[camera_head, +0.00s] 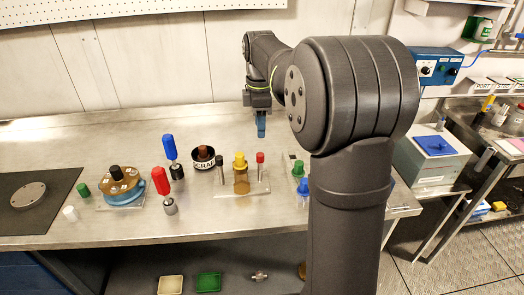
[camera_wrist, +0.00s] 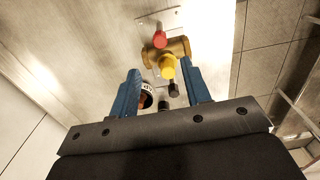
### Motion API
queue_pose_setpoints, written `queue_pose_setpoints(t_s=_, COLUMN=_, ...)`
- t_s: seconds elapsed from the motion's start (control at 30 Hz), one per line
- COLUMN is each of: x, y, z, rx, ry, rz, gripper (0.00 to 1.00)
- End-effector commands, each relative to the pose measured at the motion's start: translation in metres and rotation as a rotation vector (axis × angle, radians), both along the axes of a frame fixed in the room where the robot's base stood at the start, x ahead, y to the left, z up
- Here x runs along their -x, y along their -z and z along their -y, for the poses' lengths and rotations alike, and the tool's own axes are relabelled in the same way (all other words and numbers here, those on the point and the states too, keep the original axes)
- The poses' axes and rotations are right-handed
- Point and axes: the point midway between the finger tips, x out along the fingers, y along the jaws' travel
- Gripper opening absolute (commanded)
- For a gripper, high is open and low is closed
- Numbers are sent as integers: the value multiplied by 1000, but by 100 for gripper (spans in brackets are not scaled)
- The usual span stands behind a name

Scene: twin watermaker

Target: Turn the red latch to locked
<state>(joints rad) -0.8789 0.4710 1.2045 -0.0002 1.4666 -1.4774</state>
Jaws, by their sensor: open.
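A small red-topped post (camera_head: 260,157), which looks like the red latch, stands at the right of a brass valve (camera_head: 240,180) with a yellow knob, on a pale plate. In the wrist view the red top (camera_wrist: 160,38) shows beyond the yellow knob (camera_wrist: 168,67). Whether it is locked cannot be told. A black-topped post (camera_wrist: 174,90) stands on the valve's other side. My gripper (camera_head: 261,130) hangs above the bench behind the valve, pointing down. In the wrist view my gripper's blue fingers (camera_wrist: 162,92) are apart, with nothing held between them.
Left of the valve are a SCRAP cup (camera_head: 204,163), a blue-handled tool (camera_head: 169,147), a red-handled tool (camera_head: 160,180) and a round blue-and-tan unit (camera_head: 123,195). Green and blue knobs (camera_head: 303,185) stand to the right, partly behind my arm. The bench behind is clear.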

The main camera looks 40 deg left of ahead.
Motion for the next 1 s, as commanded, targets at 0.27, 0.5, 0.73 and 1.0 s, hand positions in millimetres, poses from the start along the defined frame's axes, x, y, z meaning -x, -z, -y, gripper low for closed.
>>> queue_pose_setpoints(t_s=0.27, x=1, y=62, z=1, rx=3, ry=0, rz=-3, gripper=44)
queue_pose_setpoints(t_s=0.5, x=0, y=95, z=0, rx=1, ry=0, rz=-1, gripper=44)
queue_pose_setpoints(t_s=0.73, x=0, y=104, z=0, rx=0, ry=0, rz=0, gripper=44)
queue_pose_setpoints(t_s=1.0, x=0, y=103, z=0, rx=-1, ry=0, rz=1, gripper=28)
